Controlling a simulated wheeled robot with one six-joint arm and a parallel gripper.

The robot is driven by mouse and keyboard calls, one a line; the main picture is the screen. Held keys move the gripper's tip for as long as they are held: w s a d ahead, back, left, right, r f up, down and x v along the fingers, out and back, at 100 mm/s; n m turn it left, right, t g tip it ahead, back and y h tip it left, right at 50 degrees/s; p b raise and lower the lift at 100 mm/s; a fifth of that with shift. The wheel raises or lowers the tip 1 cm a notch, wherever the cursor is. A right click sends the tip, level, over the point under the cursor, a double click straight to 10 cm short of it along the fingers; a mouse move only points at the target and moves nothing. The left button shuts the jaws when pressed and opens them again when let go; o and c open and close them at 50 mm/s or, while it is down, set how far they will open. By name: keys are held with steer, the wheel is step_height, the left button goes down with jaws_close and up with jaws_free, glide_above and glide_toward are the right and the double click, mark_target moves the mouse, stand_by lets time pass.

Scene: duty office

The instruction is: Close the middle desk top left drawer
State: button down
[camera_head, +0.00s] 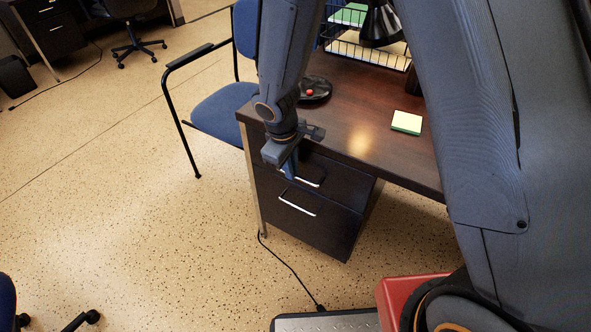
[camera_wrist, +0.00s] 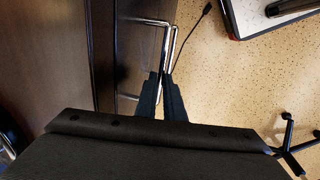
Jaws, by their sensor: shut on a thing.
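The desk (camera_head: 350,130) has a dark drawer unit under its left end. The top drawer (camera_head: 341,186) sits just below the desktop, and my gripper covers part of its front. My gripper (camera_head: 290,172) points down at this drawer's silver handle (camera_head: 314,182). In the wrist view, the fingers of my gripper (camera_wrist: 161,80) are shut around the long bar of the handle (camera_wrist: 170,45). From this angle I cannot tell how far the drawer stands out. The lower drawer (camera_head: 325,229), with its own silver handle (camera_head: 297,204), looks shut.
A blue chair (camera_head: 218,112) stands at the desk's left side. A wire tray (camera_head: 365,48), a black lamp (camera_head: 381,24) and a sticky-note pad (camera_head: 407,122) are on the desktop. A black cable (camera_head: 290,268) lies on the floor.

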steer(key=shift+w, duration=0.2)
steer(key=c, duration=1.9)
jaws_free()
steer(key=shift+w+d, duration=0.1)
steer(key=shift+d, duration=0.1)
steer(key=shift+o, duration=0.2)
steer(key=shift+a, duration=0.1)
step_height(320, 180, up, 8)
steer(key=s+a, duration=0.1)
steer(key=shift+s+f+p, duration=0.15)
steer(key=shift+s+p, duration=0.1)
steer(key=shift+p, duration=0.2)
steer(key=s+d+r+m+g+y+p, duration=0.1)
steer(key=s+d+r+m+p, duration=0.5)
steer(key=s+d+r+m, duration=0.5)
steer(key=s+d+r, duration=0.3)
steer(key=s+d, duration=0.2)
steer(key=d, duration=0.2)
steer(key=shift+s+d+r+g, duration=0.3)
steer(key=shift+d+g, duration=0.05)
steer(key=shift+g, duration=0.05)
